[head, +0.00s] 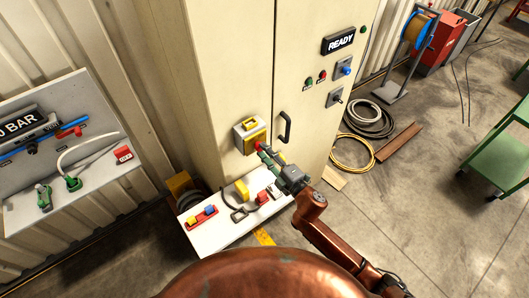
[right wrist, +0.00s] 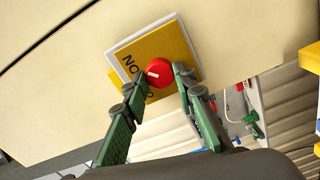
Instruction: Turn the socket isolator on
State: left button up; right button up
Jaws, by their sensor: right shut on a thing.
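The isolator (head: 248,137) is a box with a yellow plate and a red rotary knob (head: 257,146) on the lower front of the beige cabinet. In the right wrist view the red knob (right wrist: 160,70) with a pale mark sits on the yellow plate (right wrist: 176,45). Black lettering reading ON shows on the plate, partly hidden by a finger. My right gripper (head: 263,151) is at the knob; its green fingers (right wrist: 161,78) stand on either side of it and are shut on it. My left gripper is not in view.
A black door handle (head: 285,127) stands out just right of the isolator. A white bench (head: 222,232) with coloured plugs and a cable lies below. Coiled hoses (head: 369,120) lie on the floor right.

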jog(key=o, duration=1.2)
jog(key=shift+c, duration=0.2)
jog(key=v, duration=1.2)
